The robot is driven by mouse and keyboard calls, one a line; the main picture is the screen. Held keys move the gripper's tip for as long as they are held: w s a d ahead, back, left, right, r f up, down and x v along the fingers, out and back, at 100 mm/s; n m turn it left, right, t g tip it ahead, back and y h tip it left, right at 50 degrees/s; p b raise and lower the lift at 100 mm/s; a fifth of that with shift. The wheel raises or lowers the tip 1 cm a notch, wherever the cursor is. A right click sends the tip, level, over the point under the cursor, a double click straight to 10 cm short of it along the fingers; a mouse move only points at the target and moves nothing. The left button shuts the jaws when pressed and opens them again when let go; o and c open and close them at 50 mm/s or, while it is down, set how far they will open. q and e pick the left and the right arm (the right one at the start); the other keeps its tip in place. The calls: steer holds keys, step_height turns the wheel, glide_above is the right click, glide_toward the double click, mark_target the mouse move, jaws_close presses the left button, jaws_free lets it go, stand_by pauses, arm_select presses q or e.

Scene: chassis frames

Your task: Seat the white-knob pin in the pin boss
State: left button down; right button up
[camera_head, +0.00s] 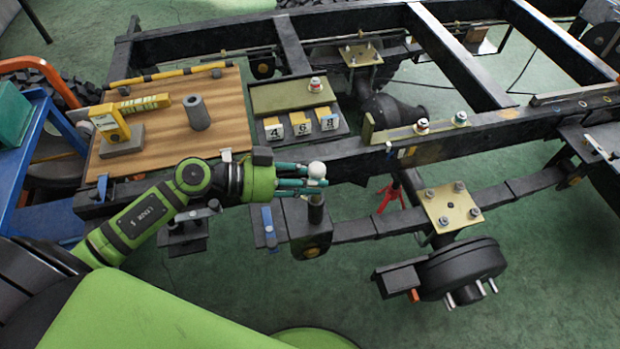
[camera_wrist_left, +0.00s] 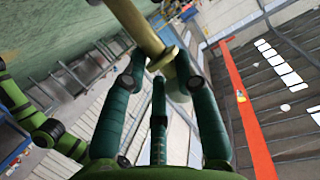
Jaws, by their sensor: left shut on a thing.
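The white knob (camera_head: 317,169) of the pin shows at the fingertips of my left gripper (camera_head: 312,178). The gripper is shut on the pin, its arm reaching in from the left. In the left wrist view the teal fingers (camera_wrist_left: 160,85) close around a pale yellowish shaft with a collar (camera_wrist_left: 163,58). An upright dark cylinder, which looks like the pin boss (camera_head: 315,208), stands on a black bracket just below the knob. The fingers hide the lower part of the pin, so I cannot tell whether it enters the boss. My right gripper is not in view.
A wooden board (camera_head: 160,150) at the left carries a yellow tool on a block and a grey cylinder (camera_head: 197,112). Numbered blocks (camera_head: 301,127) sit beside a tray (camera_head: 290,96). The black chassis rail (camera_head: 470,130) runs behind the gripper. A hub (camera_head: 460,268) lies at lower right.

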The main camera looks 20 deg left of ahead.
mark_target(310, 203)
arm_select(q)
steer(key=shift+f+b, duration=0.8)
steer(key=shift+f, duration=1.6)
stand_by(0.6)
steer(key=c, duration=0.9)
jaws_free()
steer(key=shift+c, duration=0.2)
steer(key=shift+o, duration=0.4)
steer(key=shift+f, duration=0.1)
steer(key=shift+r+p, duration=1.65)
steer(key=shift+p, duration=0.8)
